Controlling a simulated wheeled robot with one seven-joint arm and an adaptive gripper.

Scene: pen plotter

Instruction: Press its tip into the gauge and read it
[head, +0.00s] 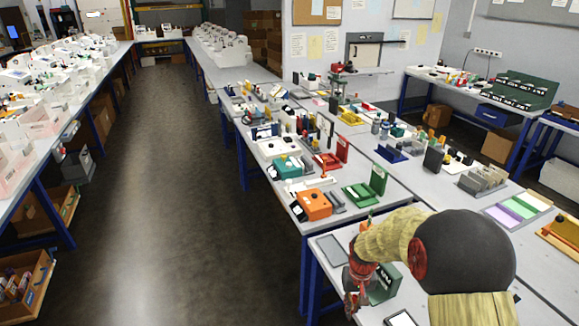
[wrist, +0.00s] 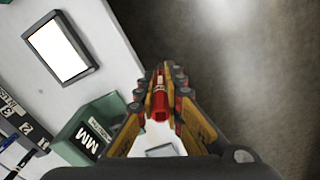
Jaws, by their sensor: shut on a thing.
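My gripper (wrist: 160,82) is shut on a slim red pen-like thing (wrist: 160,100), seen nearly end-on between the yellow fingers in the wrist view. Its tip cannot be made out. In the head view my gripper (head: 355,298) hangs near the front edge of the nearest table. A green block marked MM (wrist: 90,132), which looks like the gauge, stands on the table beside my gripper, apart from it. It also shows in the head view (head: 385,284), partly hidden behind my gripper. Its opening cannot be made out.
A dark-framed tablet with a white screen (wrist: 60,48) lies on the table. A flat grey pad (head: 332,250) lies at the table's near left corner. Labelled dark blocks (wrist: 22,125) stand at the wrist view's left. An orange box (head: 313,205) is on the table beyond. The aisle floor (head: 160,200) is clear.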

